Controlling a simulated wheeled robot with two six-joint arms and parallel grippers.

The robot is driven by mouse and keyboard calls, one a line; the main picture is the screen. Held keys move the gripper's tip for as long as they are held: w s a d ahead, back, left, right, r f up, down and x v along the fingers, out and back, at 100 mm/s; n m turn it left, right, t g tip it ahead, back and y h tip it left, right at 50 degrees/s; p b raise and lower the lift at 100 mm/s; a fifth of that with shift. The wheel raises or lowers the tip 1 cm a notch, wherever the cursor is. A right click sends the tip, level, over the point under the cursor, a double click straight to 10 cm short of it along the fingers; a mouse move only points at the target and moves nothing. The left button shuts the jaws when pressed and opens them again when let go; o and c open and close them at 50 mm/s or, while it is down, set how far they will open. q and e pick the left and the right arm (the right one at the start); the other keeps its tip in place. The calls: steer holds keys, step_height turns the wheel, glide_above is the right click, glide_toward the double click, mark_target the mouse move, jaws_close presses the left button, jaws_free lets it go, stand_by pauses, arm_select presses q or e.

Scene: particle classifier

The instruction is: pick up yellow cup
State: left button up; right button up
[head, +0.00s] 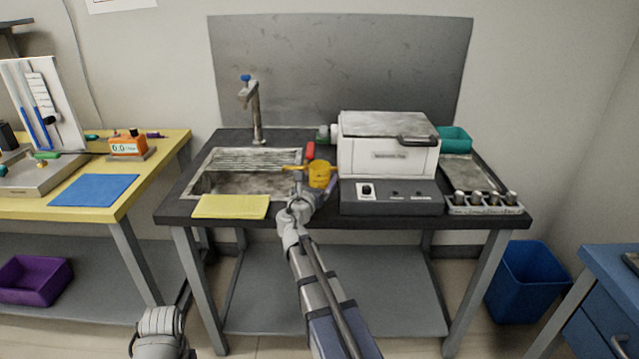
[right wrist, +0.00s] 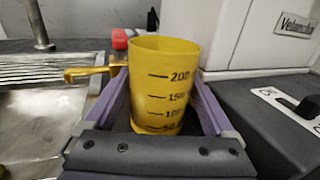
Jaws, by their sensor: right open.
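The yellow cup (head: 320,175) stands upright on the dark worktop between the sink and the white machine. In the right wrist view the cup (right wrist: 164,88) has black volume marks, and its handle points left. My right gripper (head: 311,188) is at the cup. Its purple fingers (right wrist: 158,92) are open, one on each side of the cup; I cannot tell whether they touch it. The cup's lowest part is hidden behind the gripper body. My left arm's end (head: 160,335) is low at the bottom left, away from the worktop, with its fingers not clear.
The white machine (head: 388,150) stands close on the cup's right. The sink (head: 215,183) with its tap (head: 257,115) is on the left. A yellow sponge cloth (head: 230,206) lies at the front edge. A red object (head: 310,150) sits behind the cup.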

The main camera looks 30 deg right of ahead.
steer(key=c, duration=1.3)
steer(key=shift+r, duration=0.2)
step_height(320, 180, up, 18)
steer(key=p, duration=1.8)
steer(key=shift+f, duration=0.25)
